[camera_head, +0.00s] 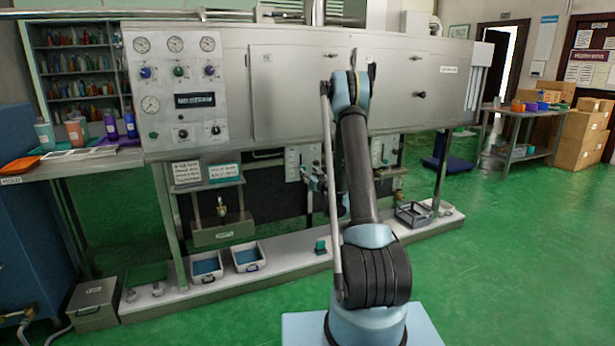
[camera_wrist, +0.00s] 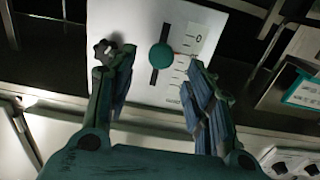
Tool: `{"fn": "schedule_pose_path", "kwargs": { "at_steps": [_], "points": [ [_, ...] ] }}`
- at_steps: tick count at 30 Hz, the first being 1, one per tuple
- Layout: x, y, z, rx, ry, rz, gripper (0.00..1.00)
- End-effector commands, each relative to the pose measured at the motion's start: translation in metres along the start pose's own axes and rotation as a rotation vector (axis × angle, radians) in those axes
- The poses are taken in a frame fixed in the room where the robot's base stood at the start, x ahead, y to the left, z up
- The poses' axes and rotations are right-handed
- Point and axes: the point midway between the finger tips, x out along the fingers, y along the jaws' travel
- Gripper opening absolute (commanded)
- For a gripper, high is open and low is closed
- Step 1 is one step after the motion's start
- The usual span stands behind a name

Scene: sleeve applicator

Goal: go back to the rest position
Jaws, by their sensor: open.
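In the wrist view my gripper (camera_wrist: 160,62) is open, with its two dark teal fingers apart and nothing between them. Beyond the fingertips is a white scale plate (camera_wrist: 205,22) with a dark slot and a round teal knob (camera_wrist: 161,57). A black star-shaped knob (camera_wrist: 104,50) shows beside the left fingertip; I cannot tell whether they touch. In the head view my gripper (camera_head: 312,178) is low in front of the machine's underside, left of my forearm and partly hidden by my arm.
The steel machine (camera_head: 290,95) spans the back, with a gauge panel (camera_head: 178,75) at its left. Below stand blue-lined trays (camera_head: 207,268), a grey crate (camera_head: 413,214) and a metal box (camera_head: 93,303). A side table (camera_head: 525,112) and cartons (camera_head: 580,135) are at right. Green floor (camera_head: 520,250) at right is clear.

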Motion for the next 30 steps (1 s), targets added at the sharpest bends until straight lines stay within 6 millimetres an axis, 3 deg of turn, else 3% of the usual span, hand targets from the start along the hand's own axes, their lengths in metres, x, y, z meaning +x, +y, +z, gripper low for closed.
{"fn": "schedule_pose_path", "kwargs": {
  "at_steps": [11,20,30],
  "points": [
    [-0.002,-0.004,-0.007,0.001,-0.006,-0.012,0.48],
    [-0.026,-0.038,-0.061,0.010,-0.076,-0.110,0.48],
    [-0.075,-0.081,-0.109,0.029,-0.212,-0.214,0.48]
  ]
}}
